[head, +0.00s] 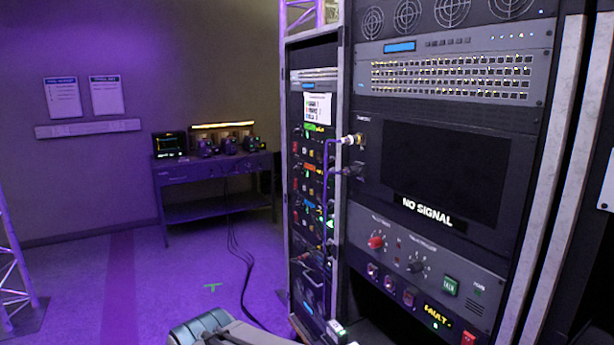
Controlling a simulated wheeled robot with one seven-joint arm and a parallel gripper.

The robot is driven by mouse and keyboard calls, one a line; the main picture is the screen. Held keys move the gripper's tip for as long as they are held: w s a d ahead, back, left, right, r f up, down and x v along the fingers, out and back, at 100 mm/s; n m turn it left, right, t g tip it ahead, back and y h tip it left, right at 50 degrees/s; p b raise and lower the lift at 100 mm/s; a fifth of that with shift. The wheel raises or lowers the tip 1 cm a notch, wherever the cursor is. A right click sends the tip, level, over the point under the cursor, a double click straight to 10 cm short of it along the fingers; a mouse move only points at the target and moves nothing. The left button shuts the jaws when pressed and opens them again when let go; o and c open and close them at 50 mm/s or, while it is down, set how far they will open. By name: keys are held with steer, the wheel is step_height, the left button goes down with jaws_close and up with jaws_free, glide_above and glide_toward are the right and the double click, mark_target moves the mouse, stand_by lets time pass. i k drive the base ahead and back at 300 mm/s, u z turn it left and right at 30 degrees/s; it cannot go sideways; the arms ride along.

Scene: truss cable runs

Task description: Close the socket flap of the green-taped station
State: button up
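A green T-shaped tape mark (212,287) lies on the floor to the left of the rack. I cannot make out a socket flap, or whether one is open; the panels are small and seen at a slant. A grey rounded part of my arm shows at the bottom edge. My gripper's fingers are not in view.
A large rack with a NO SIGNAL screen (445,172) fills the right. Purple cables (328,190) hang along its left edge. A table (215,166) with equipment stands at the back wall. Black cables (245,270) cross the floor. Open floor lies left.

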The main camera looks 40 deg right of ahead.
mark_target(331, 166)
steer(key=z, duration=0.05)
steer(key=k, duration=0.15)
steer(key=z, duration=1.4)
steer(key=k, duration=0.5)
steer(key=u, duration=0.5)
steer(key=i, duration=0.85)
steer(key=z, duration=0.2)
